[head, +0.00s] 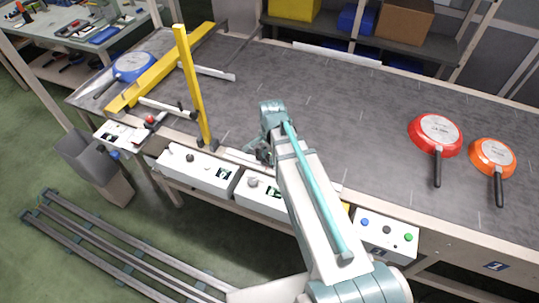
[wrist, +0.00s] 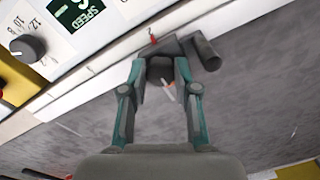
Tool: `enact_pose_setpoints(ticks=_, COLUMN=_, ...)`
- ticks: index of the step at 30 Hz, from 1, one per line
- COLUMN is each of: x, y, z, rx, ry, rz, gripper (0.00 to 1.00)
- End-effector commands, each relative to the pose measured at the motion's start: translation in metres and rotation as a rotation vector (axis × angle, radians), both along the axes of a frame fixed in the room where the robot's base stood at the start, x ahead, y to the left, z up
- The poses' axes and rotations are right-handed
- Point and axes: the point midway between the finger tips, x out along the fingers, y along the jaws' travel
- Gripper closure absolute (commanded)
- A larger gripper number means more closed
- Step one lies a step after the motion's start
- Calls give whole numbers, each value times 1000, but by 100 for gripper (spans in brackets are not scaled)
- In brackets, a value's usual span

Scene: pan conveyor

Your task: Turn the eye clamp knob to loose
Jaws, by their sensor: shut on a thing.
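In the wrist view the two teal fingers of my gripper (wrist: 163,72) are closed on a dark grey knob (wrist: 161,70), which I take for the eye clamp knob. A dark block beside it carries a short dark cylinder (wrist: 207,52), and a small red part (wrist: 153,38) sticks up at its end. A thin white and orange pointer (wrist: 169,91) shows between the fingers. Which setting the knob is at cannot be read. In the head view my gripper (head: 266,153) is at the belt's front edge, and my arm hides much of the spot.
A control box with a SPEED display (wrist: 78,12) and a black dial (wrist: 27,47) is close by in the wrist view. A yellow post (head: 192,85) stands left of my arm. A red pan (head: 436,130), an orange pan (head: 492,153) and a blue pan (head: 134,65) lie on the belt (head: 330,110).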

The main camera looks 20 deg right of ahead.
Motion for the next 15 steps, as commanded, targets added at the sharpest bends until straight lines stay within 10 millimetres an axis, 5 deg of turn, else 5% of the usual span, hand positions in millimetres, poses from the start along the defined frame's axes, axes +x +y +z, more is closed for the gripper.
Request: enact_pose_setpoints(ticks=15, x=0, y=-1, z=-1, rx=-1, ry=1, rz=261, gripper=100)
